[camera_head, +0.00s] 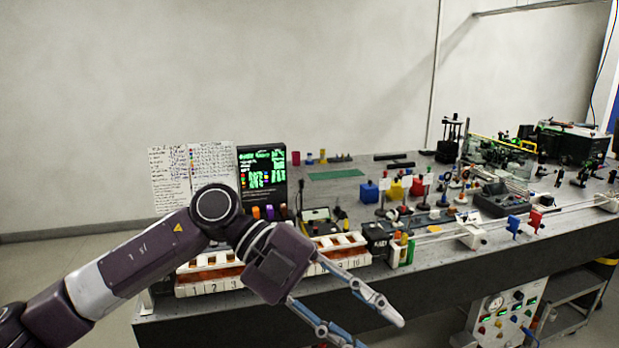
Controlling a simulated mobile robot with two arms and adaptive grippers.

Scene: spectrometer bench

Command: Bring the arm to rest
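My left arm comes in from the left, bent at the elbow, dark purple with a light grey band. Its gripper (364,318) is in front of the bench's near edge, with its two fingers spread wide apart and nothing between them. It points down and to the right. The wrist hides part of a white numbered rack (208,283) on the bench. My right arm and gripper are not in view.
The dark bench (440,263) runs from the centre to the right, crowded with optics parts. A blue block (369,192) and a black screen with green text (262,175) stand on it. A control panel (506,312) is below its edge. The floor at the left is clear.

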